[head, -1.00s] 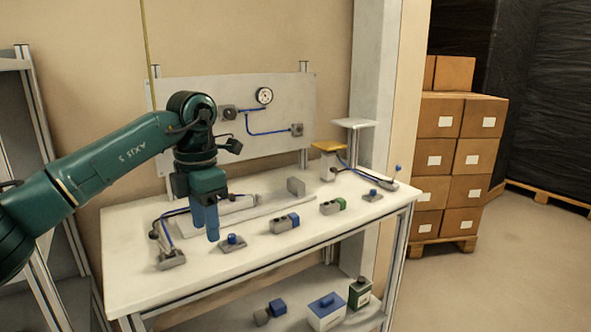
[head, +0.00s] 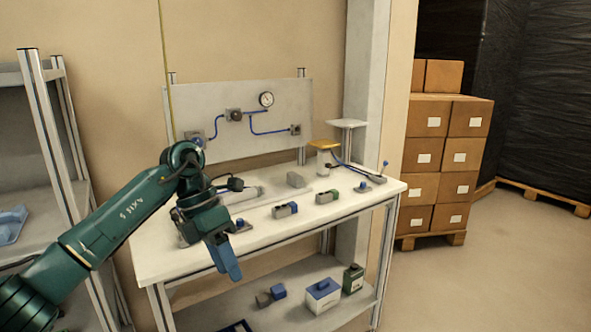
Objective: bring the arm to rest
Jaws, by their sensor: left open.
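My left arm comes in from the left in the head view, dark green with a blue-fingered left gripper (head: 226,260). The gripper points down in front of the workbench's (head: 170,268) near edge. It holds nothing that I can see; the gap between its fingers is hard to make out from this side. The arm hides the bench's left part and some of the fittings there. My right gripper is not in view.
A panel with a gauge (head: 266,99) stands behind. The lower shelf holds a white-and-blue box (head: 322,296). A grey rack (head: 48,130) stands left, stacked cartons (head: 427,153) right. Floor at right is clear.

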